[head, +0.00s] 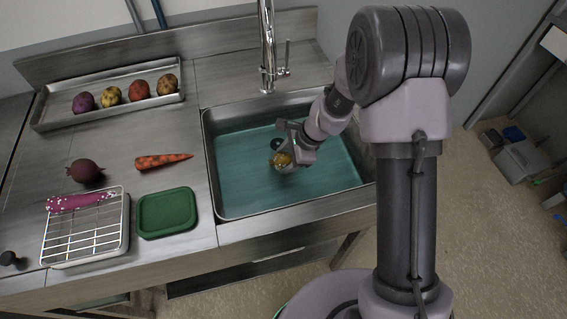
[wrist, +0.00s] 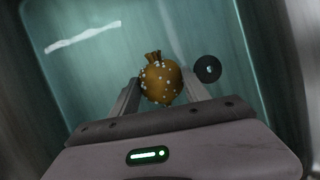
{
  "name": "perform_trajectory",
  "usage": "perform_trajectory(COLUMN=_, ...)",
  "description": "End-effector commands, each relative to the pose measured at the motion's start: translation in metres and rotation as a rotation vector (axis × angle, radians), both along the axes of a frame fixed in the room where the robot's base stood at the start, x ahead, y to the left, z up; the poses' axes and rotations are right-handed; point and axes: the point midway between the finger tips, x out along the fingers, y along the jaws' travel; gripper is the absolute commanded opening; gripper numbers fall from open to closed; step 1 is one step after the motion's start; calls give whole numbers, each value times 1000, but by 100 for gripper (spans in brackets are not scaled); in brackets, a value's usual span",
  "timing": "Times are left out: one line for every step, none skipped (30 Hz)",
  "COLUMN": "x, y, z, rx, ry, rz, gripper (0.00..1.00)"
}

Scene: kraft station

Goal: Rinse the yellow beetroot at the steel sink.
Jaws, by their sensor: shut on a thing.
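The yellow beetroot (head: 282,160) is between the jaws of my gripper (head: 290,150), over the basin of the steel sink (head: 212,190). In the wrist view the beetroot (wrist: 161,82) is golden brown with a stubby top and is dotted with pale droplets or specks. The fingers of my gripper (wrist: 160,95) are shut on it from both sides. The sink holds blue-green water, and a dark round drain (wrist: 207,69) shows beside the beetroot. I cannot tell whether the beetroot touches the water. The tap (head: 268,50) stands behind the basin.
A steel tray (head: 60,123) at the back left holds several round vegetables. A dark red beetroot (head: 85,171), a carrot (head: 163,161), a green board or lid (head: 167,213) and a wire rack (head: 84,238) with a speckled magenta root (head: 78,202) are left of the sink.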

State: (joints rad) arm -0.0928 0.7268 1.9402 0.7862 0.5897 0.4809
Motion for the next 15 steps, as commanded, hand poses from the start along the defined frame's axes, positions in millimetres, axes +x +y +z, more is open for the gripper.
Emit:
perform_trajectory(x=0, y=0, z=0, rx=0, ry=0, rz=0, gripper=10)
perform_trajectory(x=0, y=0, z=0, rx=0, ry=0, rz=0, gripper=10)
perform_trajectory(x=0, y=0, z=0, rx=0, ry=0, rz=0, gripper=10)
perform_trajectory(x=0, y=0, z=0, rx=0, ry=0, rz=0, gripper=10)
perform_trajectory(x=0, y=0, z=0, rx=0, ry=0, rz=0, gripper=10)
perform_trajectory(x=0, y=0, z=0, rx=0, ry=0, rz=0, gripper=10)
perform_trajectory(x=0, y=0, z=0, rx=0, ry=0, rz=0, gripper=10)
perform_trajectory(x=0, y=0, z=0, rx=0, ry=0, rz=0, gripper=10)
perform_trajectory(x=0, y=0, z=0, rx=0, ry=0, rz=0, gripper=10)
perform_trajectory(x=0, y=0, z=0, rx=0, ry=0, rz=0, gripper=10)
perform_trajectory(x=0, y=0, z=0, rx=0, ry=0, rz=0, gripper=10)
perform_trajectory(x=0, y=0, z=1, rx=0, ry=0, rz=0, gripper=10)
perform_trajectory(x=0, y=0, z=3, rx=0, ry=0, rz=0, gripper=10)
perform_trajectory(x=0, y=0, z=6, rx=0, ry=0, rz=0, gripper=10)
perform_trajectory(x=0, y=0, z=11, rx=0, ry=0, rz=0, gripper=10)
